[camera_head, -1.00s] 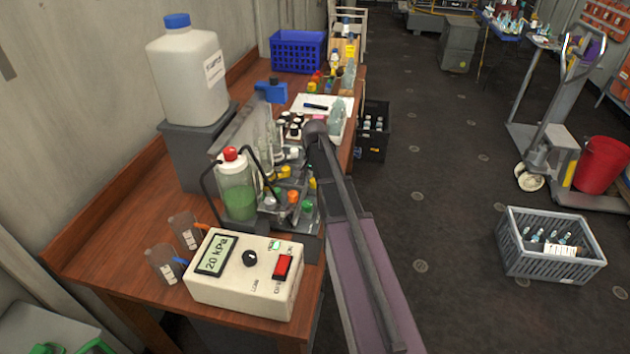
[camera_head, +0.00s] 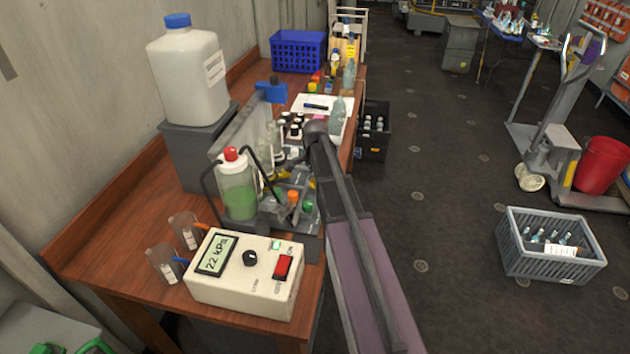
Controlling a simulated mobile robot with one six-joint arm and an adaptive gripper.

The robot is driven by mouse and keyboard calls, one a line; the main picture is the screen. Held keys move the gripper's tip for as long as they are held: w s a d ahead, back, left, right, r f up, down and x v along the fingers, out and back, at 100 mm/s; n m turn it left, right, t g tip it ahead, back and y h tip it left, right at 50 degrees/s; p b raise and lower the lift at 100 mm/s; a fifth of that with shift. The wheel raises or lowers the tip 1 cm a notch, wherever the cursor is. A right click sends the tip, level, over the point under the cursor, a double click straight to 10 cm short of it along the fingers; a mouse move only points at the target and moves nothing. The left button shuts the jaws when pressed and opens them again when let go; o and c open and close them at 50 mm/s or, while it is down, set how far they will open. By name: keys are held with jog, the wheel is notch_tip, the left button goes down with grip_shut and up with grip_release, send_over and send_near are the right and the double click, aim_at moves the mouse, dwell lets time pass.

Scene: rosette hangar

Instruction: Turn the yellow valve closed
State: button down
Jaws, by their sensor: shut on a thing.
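The yellow valve (camera_head: 284,174) is on the small manifold on the wooden bench, behind an orange knob (camera_head: 293,197) and a green knob (camera_head: 307,208). Only bits of yellow show. My gripper (camera_head: 291,172) is small and dark at the end of my arm, and it is shut on the yellow valve, hiding much of it. The exact finger contact and the handle's angle are hard to make out. The control box (camera_head: 242,283) in front has a display (camera_head: 216,255) reading 22 kPa.
A bottle of green liquid (camera_head: 238,195) with a red cap stands left of the manifold. Glass vials and dark-capped bottles crowd behind it. Two small beakers (camera_head: 185,232) stand left of the control box. A large white jug (camera_head: 189,75) stands at the back left.

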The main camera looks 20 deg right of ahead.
jog(key=shift+s, duration=0.1)
jog(key=shift+c, duration=1.3)
grip_release()
jog(key=shift+d, duration=0.1)
jog(key=shift+n, duration=0.4)
